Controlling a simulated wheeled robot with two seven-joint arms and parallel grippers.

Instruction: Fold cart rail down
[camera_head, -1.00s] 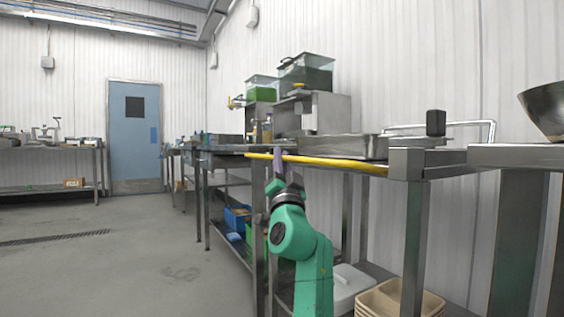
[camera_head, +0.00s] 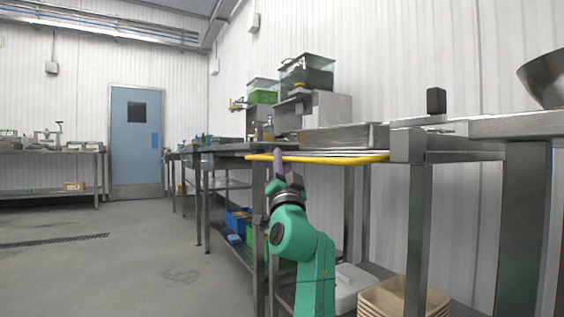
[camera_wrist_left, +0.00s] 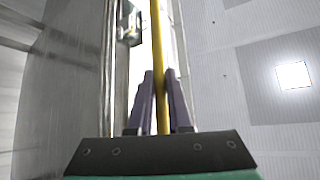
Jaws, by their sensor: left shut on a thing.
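The cart rail is a long yellow bar (camera_head: 335,159) along the front of the steel cart or table, just below its top edge. It looks nearly level in the head view. My left gripper (camera_head: 278,159) reaches up from below and is shut on the rail near its left end. In the left wrist view, the purple fingers (camera_wrist_left: 161,95) stand on both sides of the yellow rail (camera_wrist_left: 159,50). The rail's right end meets the steel corner block (camera_head: 407,145). My right gripper is not in view.
A shallow metal tray (camera_head: 345,137) and a black block (camera_head: 436,101) stand on top. A metal bowl (camera_head: 545,80) is at the far right. Below are stacked beige trays (camera_head: 385,298) and a white-lidded bin (camera_head: 350,284). The floor (camera_head: 120,265) to the left is clear.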

